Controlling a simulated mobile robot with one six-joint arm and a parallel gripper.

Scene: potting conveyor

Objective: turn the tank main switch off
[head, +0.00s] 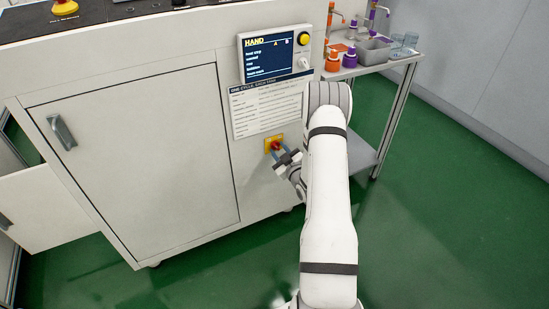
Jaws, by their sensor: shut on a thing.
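The tank main switch is a red rotary handle (275,145) on a yellow plate (267,149), low on the cabinet's right front, under the printed sheet. My gripper (277,152) is at the switch, with its fingers on either side of the red handle. It is shut on the handle. The fingers and arm partly cover the plate, and the handle's exact angle is too small to tell.
A screen reading HAND (268,55) and a printed sheet (257,108) are on the cabinet above the switch. A cabinet door (140,160) is to the left. A cart (380,66) with bottles and cups stands at right. The green floor (440,220) is clear at right.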

